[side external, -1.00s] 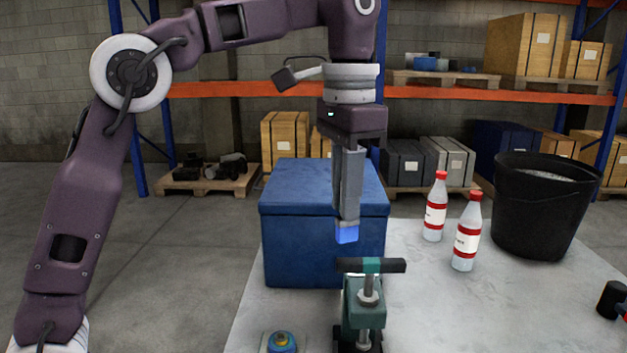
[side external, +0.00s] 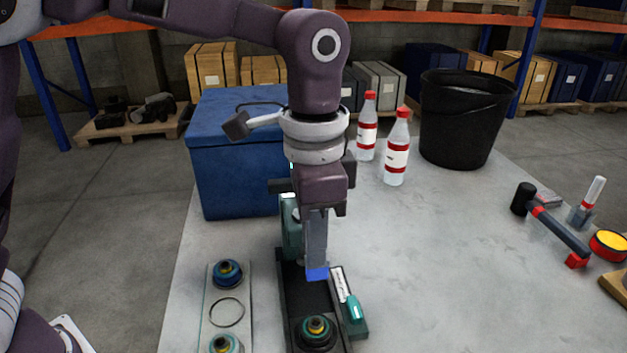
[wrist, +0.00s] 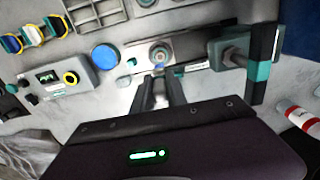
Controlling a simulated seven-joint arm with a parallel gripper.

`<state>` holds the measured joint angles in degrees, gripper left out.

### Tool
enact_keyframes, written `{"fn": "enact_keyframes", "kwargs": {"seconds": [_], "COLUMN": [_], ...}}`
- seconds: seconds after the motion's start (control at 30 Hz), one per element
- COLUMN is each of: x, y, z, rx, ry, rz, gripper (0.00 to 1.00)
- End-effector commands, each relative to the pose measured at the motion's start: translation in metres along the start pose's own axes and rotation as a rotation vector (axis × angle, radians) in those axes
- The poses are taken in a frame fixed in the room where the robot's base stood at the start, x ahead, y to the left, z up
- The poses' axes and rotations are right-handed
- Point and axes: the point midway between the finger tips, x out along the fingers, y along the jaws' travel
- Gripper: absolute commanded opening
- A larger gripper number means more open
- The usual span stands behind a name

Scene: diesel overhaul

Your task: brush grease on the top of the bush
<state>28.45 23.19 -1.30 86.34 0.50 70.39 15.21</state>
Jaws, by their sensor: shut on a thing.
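My gripper (side external: 316,273), with blue fingertips, points down and is shut. I cannot make out what is between its fingers. It also shows in the wrist view (wrist: 159,80). In the side view it hangs over a long black base, behind a round part with a yellow-brown ring (side external: 316,328), possibly the bush. In the wrist view a round part (wrist: 160,55) lies just beyond the fingertips; contact cannot be told. A yellow tin with a red rim (side external: 608,244) and a white-handled tool, possibly a brush (side external: 594,192), stand at the far right.
A teal press (side external: 291,228) stands behind my gripper, partly hidden. A plate (side external: 210,305) with more round parts is at left. A hammer (side external: 555,227), two bottles (side external: 397,150) and a black bucket (side external: 462,120) are farther off.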

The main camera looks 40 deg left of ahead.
Motion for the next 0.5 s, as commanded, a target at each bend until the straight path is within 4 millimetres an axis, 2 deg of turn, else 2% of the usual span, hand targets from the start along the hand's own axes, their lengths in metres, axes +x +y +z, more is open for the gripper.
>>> {"fn": "enact_keyframes", "kwargs": {"seconds": [0.03,0.1,0.5], "x": [0.017,0.035,0.089], "y": [0.0,0.0,0.0], "z": [0.001,0.001,0.0], "rx": [0.0,0.0,-0.001], "ry": [-0.007,-0.006,-0.003], "rz": [0.002,0.002,0.001], "gripper": [0.0,0.0,0.0]}}
